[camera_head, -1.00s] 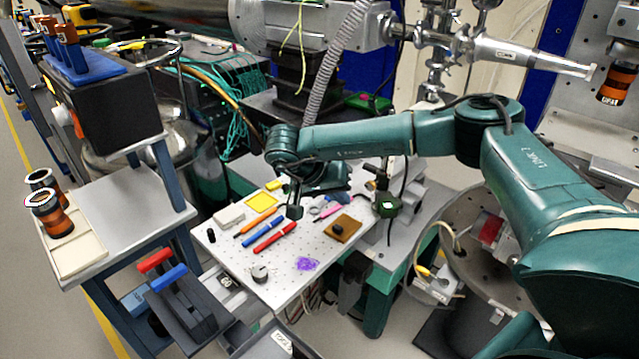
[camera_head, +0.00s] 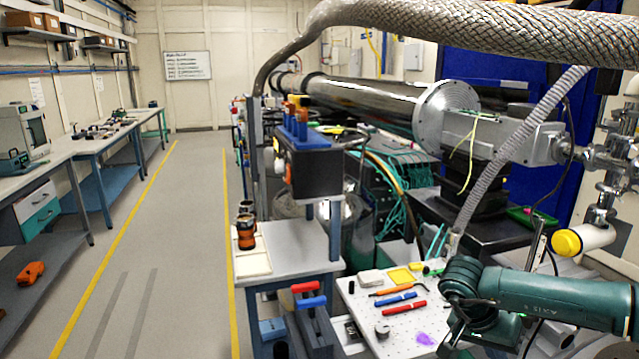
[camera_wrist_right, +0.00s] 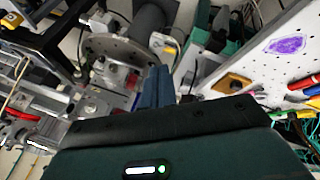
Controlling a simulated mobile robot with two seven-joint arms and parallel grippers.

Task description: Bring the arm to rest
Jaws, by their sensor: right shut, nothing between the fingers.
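My right arm (camera_head: 560,293) is teal and comes in from the right in the head view. Its wrist hangs beside the right edge of the white perforated board (camera_head: 352,288). My right gripper (camera_wrist_right: 156,76) shows in the wrist view with its two blue-grey fingers together and nothing between them. It points past the board's edge, towards metal equipment and a round perforated plate (camera_wrist_right: 118,47). The fingertips are hard to make out in the head view. My left gripper is not in view.
The board carries a blue pen (camera_head: 396,299), a red pen (camera_head: 404,307), an orange tool (camera_head: 398,290), a grey knob (camera_head: 382,331) and a purple patch (camera_head: 425,339). A side table (camera_head: 300,246) stands left of it. The aisle floor (camera_head: 180,230) is clear.

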